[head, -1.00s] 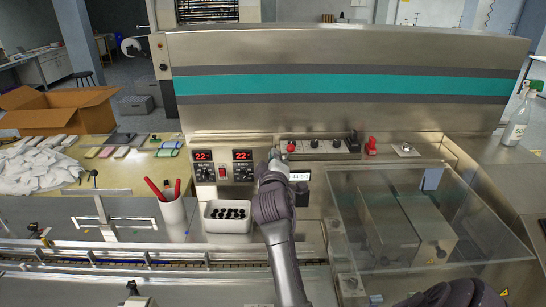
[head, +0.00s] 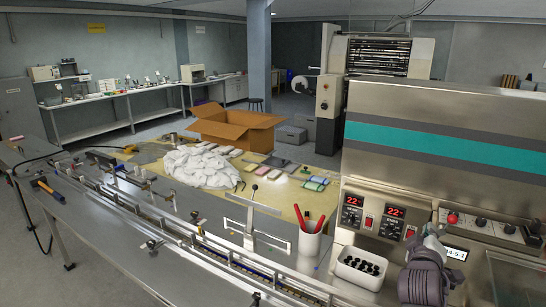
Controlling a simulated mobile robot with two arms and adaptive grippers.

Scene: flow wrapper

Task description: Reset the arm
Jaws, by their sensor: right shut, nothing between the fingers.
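My right gripper (head: 434,236) is in the lower right of the head view, in front of the flow wrapper's control panel. It is shut and empty, close to the small display (head: 456,253) and below the red button (head: 453,218). Whether it touches the panel I cannot tell. The dark grey wrist and forearm show below it, cut by the lower edge. The flow wrapper (head: 440,150) is a steel machine with a teal stripe. My left gripper is not in view.
A white bin of black parts (head: 361,268) and a white cup with red-handled tools (head: 308,243) stand left of my right arm. The conveyor (head: 215,256) runs to the left. A yellow table (head: 285,190) holds white cloths (head: 198,167) and a cardboard box (head: 235,130) is behind.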

